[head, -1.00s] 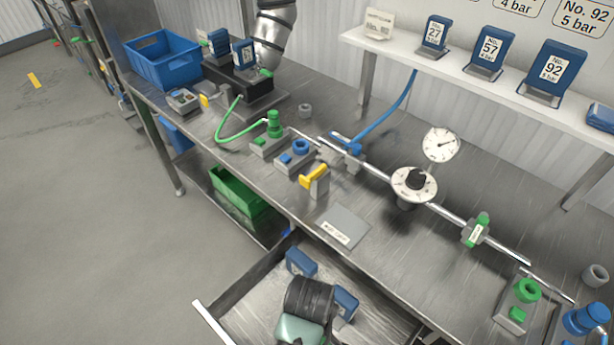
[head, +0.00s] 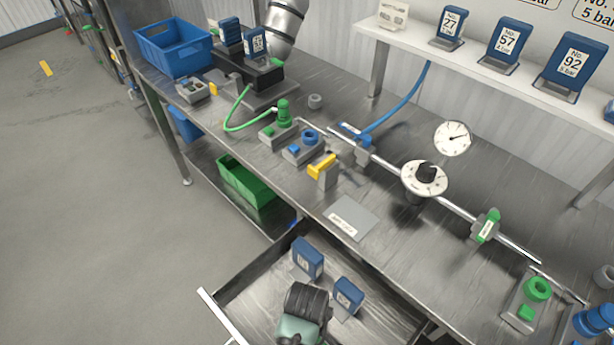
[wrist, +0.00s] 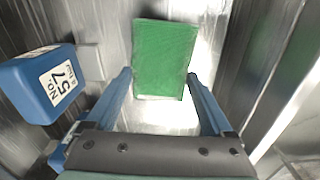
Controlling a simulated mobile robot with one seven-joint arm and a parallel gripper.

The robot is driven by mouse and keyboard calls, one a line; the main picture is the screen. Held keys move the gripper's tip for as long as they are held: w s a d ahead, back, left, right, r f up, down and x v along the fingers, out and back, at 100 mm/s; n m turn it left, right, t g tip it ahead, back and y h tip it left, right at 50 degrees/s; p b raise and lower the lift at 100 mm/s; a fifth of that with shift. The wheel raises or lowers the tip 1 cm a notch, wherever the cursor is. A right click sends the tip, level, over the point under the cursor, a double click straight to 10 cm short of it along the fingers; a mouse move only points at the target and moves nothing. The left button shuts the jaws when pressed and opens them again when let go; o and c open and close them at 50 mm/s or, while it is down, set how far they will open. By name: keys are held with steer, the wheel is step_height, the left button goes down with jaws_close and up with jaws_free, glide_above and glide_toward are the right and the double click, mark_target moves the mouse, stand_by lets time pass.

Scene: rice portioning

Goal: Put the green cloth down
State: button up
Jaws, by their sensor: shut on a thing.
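The green cloth (wrist: 166,58) shows in the wrist view as a flat rectangle between the two blue fingertips of my gripper (wrist: 160,77). My gripper is shut on it. Bare metal shows around the cloth; I cannot tell whether it touches the surface below. In the head view, my dark wrist is over the open drawer (head: 255,301) and hides the cloth and fingers.
Two blue blocks stand in the drawer, one at its back (head: 307,259) and one to the right (head: 347,297). The workbench (head: 285,185) holds valves and a pipe. A green crate (head: 246,182) is below.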

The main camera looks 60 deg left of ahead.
steer(key=shift+f+p, duration=0.3)
steer(key=shift+f, duration=0.95)
steer(key=o, duration=0.9)
steer(key=shift+f, duration=0.1)
steer(key=shift+f+b, duration=0.15)
steer(key=shift+b, duration=0.45)
steer(key=r, duration=0.6)
steer(key=r+p, duration=0.1)
steer(key=r, duration=0.6)
steer(key=shift+s+d, duration=0.15)
steer(key=shift+d, duration=0.05)
